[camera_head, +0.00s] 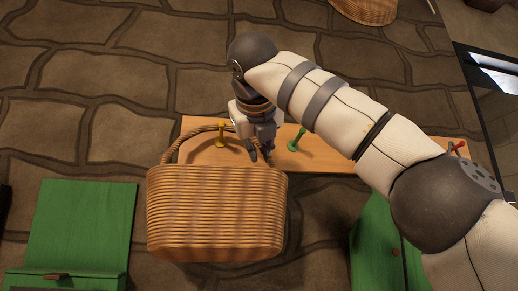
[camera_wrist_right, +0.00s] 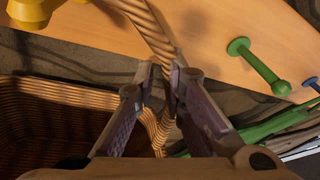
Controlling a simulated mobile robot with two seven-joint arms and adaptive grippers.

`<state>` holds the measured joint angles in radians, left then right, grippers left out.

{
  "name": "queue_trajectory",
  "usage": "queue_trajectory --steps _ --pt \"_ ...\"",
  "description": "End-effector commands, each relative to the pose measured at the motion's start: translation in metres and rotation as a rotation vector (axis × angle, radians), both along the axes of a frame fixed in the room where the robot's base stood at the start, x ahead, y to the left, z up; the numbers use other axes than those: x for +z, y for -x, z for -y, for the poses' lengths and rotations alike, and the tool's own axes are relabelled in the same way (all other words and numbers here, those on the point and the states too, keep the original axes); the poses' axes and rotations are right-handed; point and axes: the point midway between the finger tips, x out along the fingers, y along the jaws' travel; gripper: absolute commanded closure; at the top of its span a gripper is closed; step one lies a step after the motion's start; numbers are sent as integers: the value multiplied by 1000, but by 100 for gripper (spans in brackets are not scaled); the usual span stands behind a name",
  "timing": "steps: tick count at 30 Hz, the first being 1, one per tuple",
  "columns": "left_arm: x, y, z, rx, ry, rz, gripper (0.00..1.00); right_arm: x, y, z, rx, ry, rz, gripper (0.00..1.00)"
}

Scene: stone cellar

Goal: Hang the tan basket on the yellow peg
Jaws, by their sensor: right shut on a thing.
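The tan basket (camera_head: 215,215) is woven, with an arched handle, and hangs below the wooden peg board in the head view. My right gripper (camera_head: 262,150) is shut on the right side of the handle; the wrist view shows its fingers (camera_wrist_right: 160,95) around the handle (camera_wrist_right: 150,25). The yellow peg (camera_head: 220,133) is on the board, just left of the gripper. The handle's arch passes close to it in the head view; I cannot tell whether they touch. The peg also shows at the wrist view's top left (camera_wrist_right: 35,10). My left gripper is not in view.
The wooden board (camera_head: 340,155) also bears a green peg (camera_head: 297,138) right of the gripper and a red peg (camera_head: 457,148) farther right. Green cabinets stand at left (camera_head: 80,225) and right (camera_head: 375,245). Another basket (camera_head: 365,10) is at the top.

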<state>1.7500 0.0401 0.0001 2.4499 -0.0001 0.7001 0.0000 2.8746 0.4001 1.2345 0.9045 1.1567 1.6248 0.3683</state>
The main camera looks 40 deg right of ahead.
Motion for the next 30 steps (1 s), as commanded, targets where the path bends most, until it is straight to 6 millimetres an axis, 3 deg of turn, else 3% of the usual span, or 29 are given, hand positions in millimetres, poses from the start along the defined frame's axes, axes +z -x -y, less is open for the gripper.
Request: queue_trajectory --steps 5,6,9,19,30 --pt "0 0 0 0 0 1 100 1 1 0 0 0 3 100" --pt "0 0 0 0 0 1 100 1 1 0 1 0 2 85" --pt "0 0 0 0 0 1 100 1 1 0 1 0 2 66" --pt "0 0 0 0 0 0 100 2 4 -4 1 1 2 66" --pt "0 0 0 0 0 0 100 26 69 -62 3 0 3 66"
